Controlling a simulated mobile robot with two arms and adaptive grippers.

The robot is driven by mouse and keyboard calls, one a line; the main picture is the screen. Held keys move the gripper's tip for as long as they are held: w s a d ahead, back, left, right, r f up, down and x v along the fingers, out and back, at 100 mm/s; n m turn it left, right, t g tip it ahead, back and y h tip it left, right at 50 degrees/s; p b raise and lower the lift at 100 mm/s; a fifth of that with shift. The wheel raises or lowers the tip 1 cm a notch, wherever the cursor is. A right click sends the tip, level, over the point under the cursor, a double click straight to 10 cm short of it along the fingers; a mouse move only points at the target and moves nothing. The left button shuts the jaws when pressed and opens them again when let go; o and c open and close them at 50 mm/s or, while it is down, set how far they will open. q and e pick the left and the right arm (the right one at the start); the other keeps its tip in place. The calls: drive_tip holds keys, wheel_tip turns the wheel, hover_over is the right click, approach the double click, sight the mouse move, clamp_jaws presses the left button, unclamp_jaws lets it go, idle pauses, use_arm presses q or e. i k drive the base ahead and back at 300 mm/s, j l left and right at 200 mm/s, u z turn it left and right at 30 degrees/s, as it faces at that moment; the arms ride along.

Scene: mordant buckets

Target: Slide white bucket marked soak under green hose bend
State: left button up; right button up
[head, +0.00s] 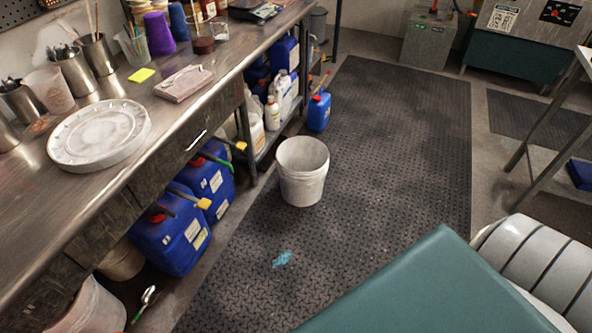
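A white bucket (302,187) stands upright and open on the black textured mat, to the right of the bench. I cannot read any "soak" mark on it. Its inside looks pale and empty. A second whitish bucket (97,308) stands under the bench at the bottom left, partly cut off by the frame. A short green bent piece (216,158) sticks out by a blue canister under the bench, left of the white bucket and apart from it. I cannot tell whether it is the green hose bend. Neither of my grippers is in view.
Blue canisters (174,241) stand under the steel bench, and a small blue one (319,112) stands behind the bucket. The mat (400,150) is mostly clear, with a blue-green stain (282,259). A spoon (146,298) lies at the lower left. A table leg (545,125) stands right.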

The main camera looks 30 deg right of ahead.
sight(302, 162)
drive_tip(key=i+l, duration=0.1)
drive_tip(key=l, duration=0.25)
drive_tip(key=i+l+u, duration=0.1)
drive_tip(key=l, duration=0.3)
drive_tip(key=i+l, duration=0.1)
drive_tip(key=l, duration=0.25)
drive_tip(key=i+l, duration=0.1)
drive_tip(key=l, duration=0.25)
drive_tip(key=i+u, duration=0.05)
